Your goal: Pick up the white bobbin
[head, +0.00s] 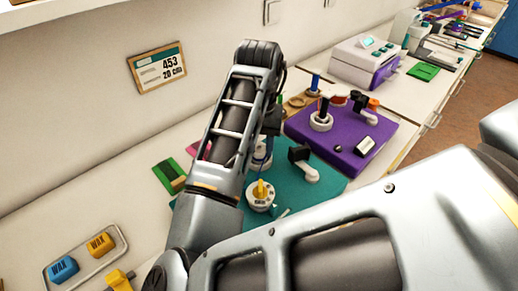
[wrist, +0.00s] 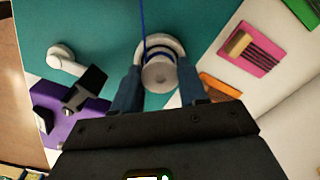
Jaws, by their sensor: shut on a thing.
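The white bobbin (wrist: 158,75) is between the two blue fingers of my gripper (wrist: 160,86) in the wrist view. Its pale round end faces the camera, and blue thread shows at its edge. My gripper is shut on it. A white ring-shaped base (wrist: 177,46) shows behind the bobbin, over the teal mat (wrist: 112,30); I cannot tell whether the bobbin touches it. A blue line runs from the bobbin to the top of the picture. In the head view my arm hides most of the gripper and bobbin.
A white base with a yellow piece (head: 260,194) and a white arm with a black clamp (head: 306,165) stand on the teal mat. A purple board (head: 340,140) lies behind. A tray (head: 117,232) with wax blocks is at front left.

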